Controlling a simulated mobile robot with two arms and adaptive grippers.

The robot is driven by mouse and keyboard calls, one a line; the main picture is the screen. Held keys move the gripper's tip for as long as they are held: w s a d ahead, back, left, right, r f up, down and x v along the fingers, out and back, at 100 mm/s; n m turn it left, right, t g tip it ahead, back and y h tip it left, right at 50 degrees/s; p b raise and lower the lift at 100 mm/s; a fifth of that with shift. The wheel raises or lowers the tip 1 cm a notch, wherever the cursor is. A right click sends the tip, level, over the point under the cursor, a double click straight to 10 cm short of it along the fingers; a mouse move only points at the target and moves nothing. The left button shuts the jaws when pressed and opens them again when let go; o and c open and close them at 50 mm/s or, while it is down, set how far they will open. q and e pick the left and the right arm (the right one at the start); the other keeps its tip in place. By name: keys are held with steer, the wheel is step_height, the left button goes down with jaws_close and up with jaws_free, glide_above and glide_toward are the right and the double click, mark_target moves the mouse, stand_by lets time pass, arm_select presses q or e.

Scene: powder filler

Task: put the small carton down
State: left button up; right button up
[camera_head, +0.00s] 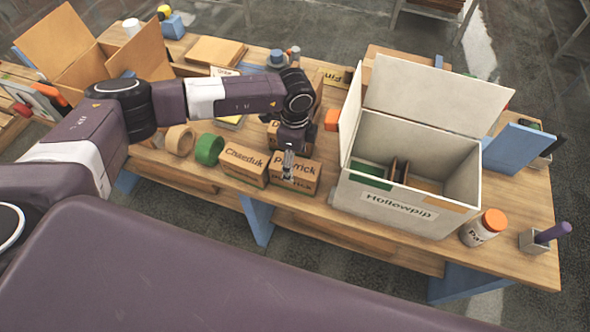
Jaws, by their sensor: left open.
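Two small brown cartons stand side by side near the table's front edge. The left one (244,166) is lettered "Chaeduk". The right one (293,184) has lettering partly hidden by my left gripper (288,176). I cannot tell which is the task's small carton. The left gripper points down at the right carton, with its fingers in front of or over its face. It is open; whether it touches the carton is unclear. Another carton shows partly behind the gripper. My right gripper is out of view.
A large open white box (401,213) labelled "Hollowpip" stands just right of the cartons. A green tape roll (209,150) and a tan roll (180,140) lie to their left.

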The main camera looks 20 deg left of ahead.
arm_select(q)
steer(key=shift+f, duration=0.3)
steer(key=shift+w+r, duration=0.1)
jaws_close()
